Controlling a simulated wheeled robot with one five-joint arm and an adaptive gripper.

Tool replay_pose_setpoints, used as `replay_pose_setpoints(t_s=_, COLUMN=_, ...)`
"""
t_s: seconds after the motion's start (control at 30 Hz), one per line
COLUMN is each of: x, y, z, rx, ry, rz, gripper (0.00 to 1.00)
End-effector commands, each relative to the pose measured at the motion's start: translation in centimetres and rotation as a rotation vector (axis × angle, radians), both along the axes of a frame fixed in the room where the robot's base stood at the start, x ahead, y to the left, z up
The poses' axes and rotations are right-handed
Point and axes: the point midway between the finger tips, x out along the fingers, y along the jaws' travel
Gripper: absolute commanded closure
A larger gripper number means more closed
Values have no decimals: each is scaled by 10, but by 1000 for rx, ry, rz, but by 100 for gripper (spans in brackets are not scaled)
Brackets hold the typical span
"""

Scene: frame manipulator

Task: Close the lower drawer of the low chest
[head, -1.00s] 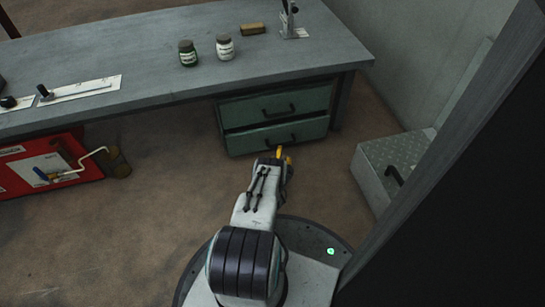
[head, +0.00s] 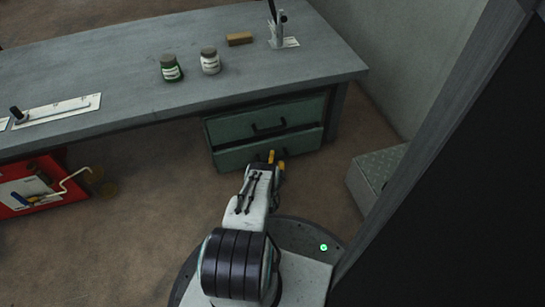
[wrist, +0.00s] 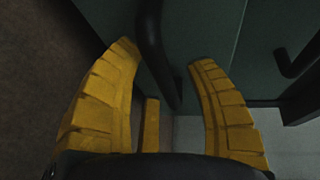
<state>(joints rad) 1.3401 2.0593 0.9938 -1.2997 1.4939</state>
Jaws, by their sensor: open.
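The low chest is green and stands under the workbench in the head view. Its upper drawer (head: 225,129) has a dark bar handle. Its lower drawer (head: 235,158) appears to stick out a little past the upper one. My gripper (head: 277,157) is in front of the lower drawer, covering part of its front and handle. In the wrist view my yellow fingers (wrist: 165,85) are spread apart. A dark drawer handle (wrist: 151,45) lies between them, close to the fingertips, with the green drawer front (wrist: 205,30) behind. I cannot tell whether anything touches.
The grey workbench (head: 120,95) overhangs the chest and carries two jars and a brown block (head: 240,39). A red case (head: 28,190) with a crank stands at the left. A grey box (head: 375,168) and a dark upright panel (head: 450,190) stand at the right.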

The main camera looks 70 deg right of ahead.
Motion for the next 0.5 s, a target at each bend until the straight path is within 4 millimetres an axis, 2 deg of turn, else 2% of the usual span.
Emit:
replay_pose_setpoints(t_s=0.23, x=-1, y=1, z=-1, rx=1, ry=0, rz=-1, gripper=50)
replay_pose_setpoints(t_s=0.27, x=-1, y=0, z=-1, rx=1, ry=0, rz=-1, gripper=47)
replay_pose_setpoints(t_s=0.5, x=-1, y=0, z=0, rx=0, ry=0, rz=-1, gripper=69)
